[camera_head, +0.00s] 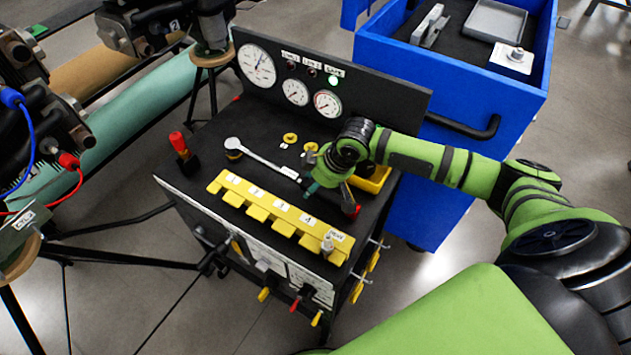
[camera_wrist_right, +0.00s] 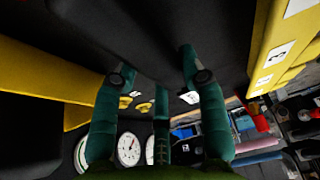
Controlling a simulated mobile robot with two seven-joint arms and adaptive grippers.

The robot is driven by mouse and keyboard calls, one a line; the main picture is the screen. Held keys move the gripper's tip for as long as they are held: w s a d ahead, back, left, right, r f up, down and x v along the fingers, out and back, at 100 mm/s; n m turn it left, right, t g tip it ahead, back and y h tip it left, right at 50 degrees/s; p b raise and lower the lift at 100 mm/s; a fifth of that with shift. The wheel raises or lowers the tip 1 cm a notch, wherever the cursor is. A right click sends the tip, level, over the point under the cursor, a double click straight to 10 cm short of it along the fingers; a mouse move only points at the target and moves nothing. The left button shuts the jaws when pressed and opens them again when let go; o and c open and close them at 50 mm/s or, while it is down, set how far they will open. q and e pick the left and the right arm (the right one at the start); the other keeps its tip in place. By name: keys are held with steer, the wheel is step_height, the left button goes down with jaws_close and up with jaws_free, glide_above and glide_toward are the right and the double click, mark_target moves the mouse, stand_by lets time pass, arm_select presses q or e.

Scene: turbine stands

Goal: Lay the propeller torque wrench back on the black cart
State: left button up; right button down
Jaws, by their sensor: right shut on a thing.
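The black cart (camera_head: 262,125) stands in the middle of the head view, with a dark top and a gauge panel at its back. The torque wrench (camera_head: 267,160) has a silver head and shaft and runs diagonally over the cart top, behind the yellow rack. Its handle end is hidden at my right gripper (camera_head: 318,182), which is low over the cart and shut on the wrench. I cannot tell whether the wrench touches the top. In the right wrist view the teal fingers (camera_wrist_right: 155,70) stand apart over a dark surface; the wrench is not clear there. My left gripper is not in view.
A yellow slotted rack (camera_head: 282,212) lines the cart's front edge. A yellow bin (camera_head: 372,180) is right of my gripper. A red-handled tool (camera_head: 178,143) stands at the left edge. A blue drawer cabinet (camera_head: 440,80) is behind right. Turbine stands with cables are at left.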

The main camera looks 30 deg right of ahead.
steer(key=shift+f, duration=0.25)
steer(key=shift+s+a+f, duration=0.15)
steer(key=shift+s+f, duration=0.15)
steer(key=shift+f, duration=0.2)
stand_by(0.4)
steer(key=c, duration=0.6)
jaws_free()
steer(key=shift+w+f, duration=0.15)
steer(key=shift+w, duration=0.05)
steer(key=shift+o, duration=0.8)
steer(key=shift+s, duration=0.15)
